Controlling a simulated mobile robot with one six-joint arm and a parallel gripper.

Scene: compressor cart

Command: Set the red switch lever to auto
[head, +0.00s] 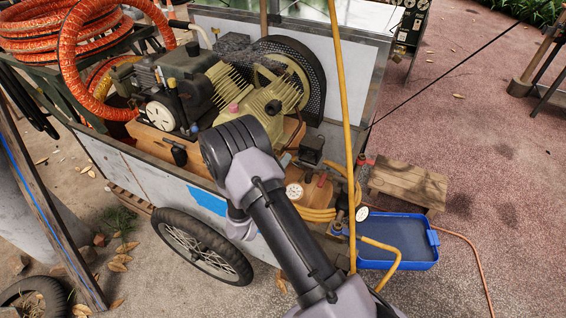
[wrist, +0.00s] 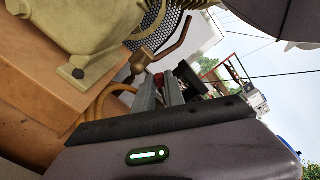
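The red switch lever is not plain to make out. The two grey fingers stand close together with a narrow gap. Whether they touch the red piece is unclear. In the head view a black box (head: 311,149) sits at the cart's right end, with a small red part (head: 322,180) below it.
The compressor (head: 265,100) with its flywheel stands on the cart, left of the black box. A yellow hose (head: 343,100) runs upright at the right. A pressure gauge (head: 294,191), blue tray (head: 410,262) and wooden step (head: 408,183) are nearby.

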